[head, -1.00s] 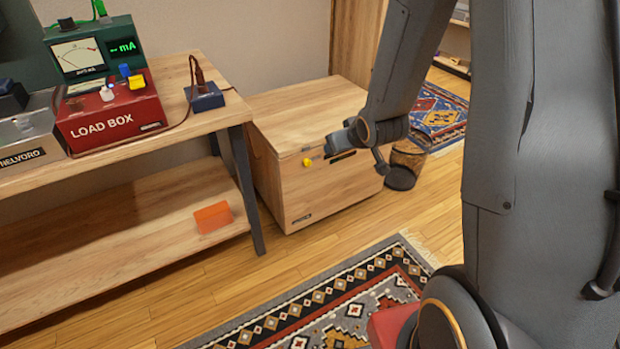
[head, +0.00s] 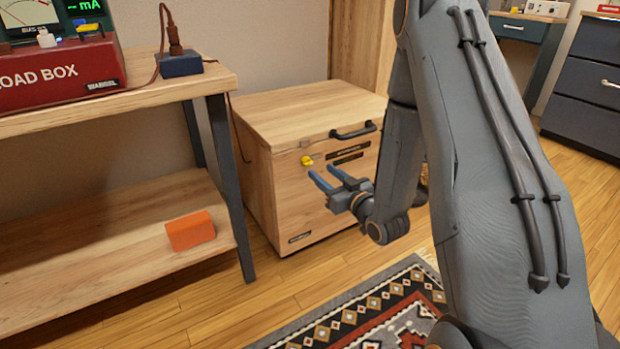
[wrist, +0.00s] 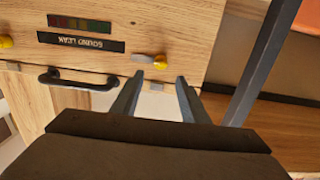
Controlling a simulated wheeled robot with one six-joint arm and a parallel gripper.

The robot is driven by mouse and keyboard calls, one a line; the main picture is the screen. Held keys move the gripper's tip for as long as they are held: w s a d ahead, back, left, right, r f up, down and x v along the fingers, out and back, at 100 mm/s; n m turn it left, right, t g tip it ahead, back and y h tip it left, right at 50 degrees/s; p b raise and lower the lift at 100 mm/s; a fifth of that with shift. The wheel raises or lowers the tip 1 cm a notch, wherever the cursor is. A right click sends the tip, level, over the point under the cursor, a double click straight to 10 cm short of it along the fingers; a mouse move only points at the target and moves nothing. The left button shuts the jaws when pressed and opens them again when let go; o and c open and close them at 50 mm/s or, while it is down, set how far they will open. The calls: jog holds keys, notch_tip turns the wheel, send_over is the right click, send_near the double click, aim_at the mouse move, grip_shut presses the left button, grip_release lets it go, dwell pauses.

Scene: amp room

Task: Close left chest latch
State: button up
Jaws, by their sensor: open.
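The wooden chest (head: 272,200) stands on the floor beside the bench, with its lid (head: 300,110) down. The left latch (head: 307,160) is a yellow knob on the chest front, just below the lid edge. In the wrist view, which is upside down, the left latch (wrist: 159,62) has a small metal piece beside it and lies just beyond my fingertips. A small plate sits on the lid edge by it. My gripper (head: 322,171) is open and empty in front of the latch; its fingers also show in the wrist view (wrist: 160,78). I cannot tell whether they touch anything.
A black handle (head: 353,131) is on the lid edge, right of the left latch. A second yellow knob (wrist: 5,41) shows at the wrist view's left edge. The bench leg (head: 230,185) stands left of the chest. An orange box (head: 190,230) lies on the bench's lower shelf.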

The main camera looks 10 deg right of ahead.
aim_at(310, 163)
jog(key=b+x, duration=0.1)
jog(key=x, duration=0.1)
jog(key=b+x, duration=0.1)
jog(key=x, duration=0.2)
jog(key=b+x, duration=0.1)
jog(key=x, duration=0.2)
jog(key=shift+f, duration=0.35)
jog(key=c, duration=1)
